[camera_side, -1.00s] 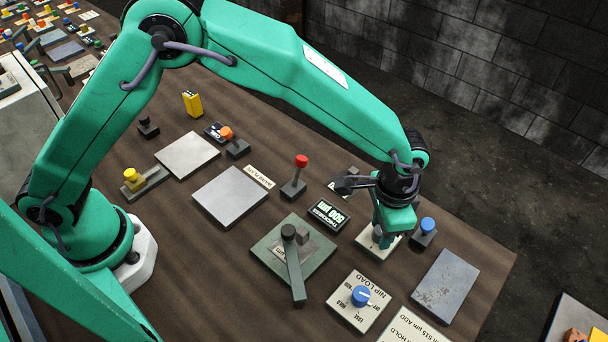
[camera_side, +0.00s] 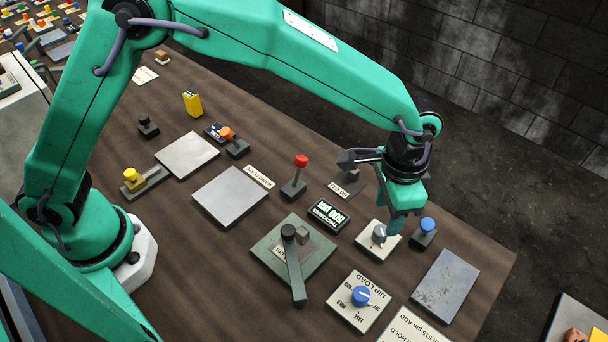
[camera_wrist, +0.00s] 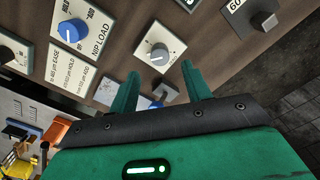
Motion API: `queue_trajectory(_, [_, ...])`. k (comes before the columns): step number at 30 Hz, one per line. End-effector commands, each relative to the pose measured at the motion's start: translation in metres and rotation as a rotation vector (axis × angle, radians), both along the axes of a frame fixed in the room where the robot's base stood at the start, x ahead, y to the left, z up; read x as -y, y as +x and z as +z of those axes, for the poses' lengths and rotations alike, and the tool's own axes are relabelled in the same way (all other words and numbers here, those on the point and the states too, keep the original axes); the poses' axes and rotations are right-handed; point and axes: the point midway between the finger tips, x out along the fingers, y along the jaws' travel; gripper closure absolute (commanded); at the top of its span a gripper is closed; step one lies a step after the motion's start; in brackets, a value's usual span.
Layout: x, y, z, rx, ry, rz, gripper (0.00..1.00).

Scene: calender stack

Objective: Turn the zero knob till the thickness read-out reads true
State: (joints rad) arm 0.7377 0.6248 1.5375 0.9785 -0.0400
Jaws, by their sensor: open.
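The zero knob is most likely the grey knob (camera_side: 379,233) on a white plate (camera_side: 367,247), with my gripper (camera_side: 396,228) just above and beside it. In the wrist view the grey knob (camera_wrist: 159,55) shows uncovered, with a white pointer line and a scale around it. The thickness read-out (camera_side: 328,215) is a dark box that shows what looks like 500 µm in pale digits. My gripper (camera_wrist: 158,82) is open, with its two green fingers apart and nothing between them.
A blue NIP LOAD knob (camera_side: 361,296) sits on a white plate at the front. A blue-topped post (camera_side: 427,226) stands close to the right of my gripper. A red-topped lever (camera_side: 300,168), a dark handle on a green plate (camera_side: 265,256) and a grey slab (camera_side: 446,286) stand nearby.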

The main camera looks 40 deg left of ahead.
Motion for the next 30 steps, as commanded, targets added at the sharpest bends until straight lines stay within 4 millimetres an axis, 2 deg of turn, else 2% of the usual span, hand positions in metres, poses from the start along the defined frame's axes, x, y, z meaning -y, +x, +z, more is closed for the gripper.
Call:
queue_trajectory(6, [0.000,0.000,0.016,0.000,0.000,0.000,0.52])
queue_trajectory(20, [-0.003,0.000,0.021,0.002,-0.001,0.004,0.52])
queue_trajectory(26, [-0.021,0.005,0.038,0.019,-0.016,0.035,0.52])
queue_trajectory(30, [-0.047,0.008,0.061,0.042,-0.035,0.077,0.52])
